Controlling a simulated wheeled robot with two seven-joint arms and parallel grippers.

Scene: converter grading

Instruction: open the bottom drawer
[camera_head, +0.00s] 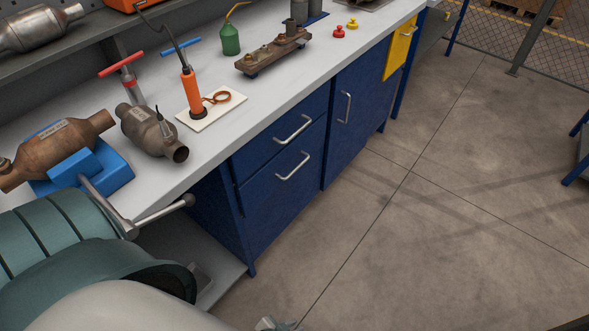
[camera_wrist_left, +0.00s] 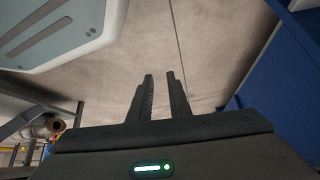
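The blue bottom drawer (camera_head: 268,208) is under the bench, below a shallower top drawer (camera_head: 270,140). Both look shut. The bottom drawer's bar handle (camera_head: 293,167) is silver and sits near its top edge. My left gripper (camera_head: 277,324) shows only in part at the bottom edge of the head view, low and in front of the drawers, apart from the handle. In the left wrist view my left gripper (camera_wrist_left: 160,76) has a gap between its two dark fingers and nothing in it. Blue cabinet fronts (camera_wrist_left: 272,85) show at right there. My right gripper is not in view.
A blue door (camera_head: 355,120) with a vertical handle is right of the drawers. The white worktop (camera_head: 215,150) holds catalytic converters, a blue vise (camera_head: 100,175) and tools. The vise's lever (camera_head: 160,212) sticks out over the bench front. The concrete floor (camera_head: 430,230) is clear.

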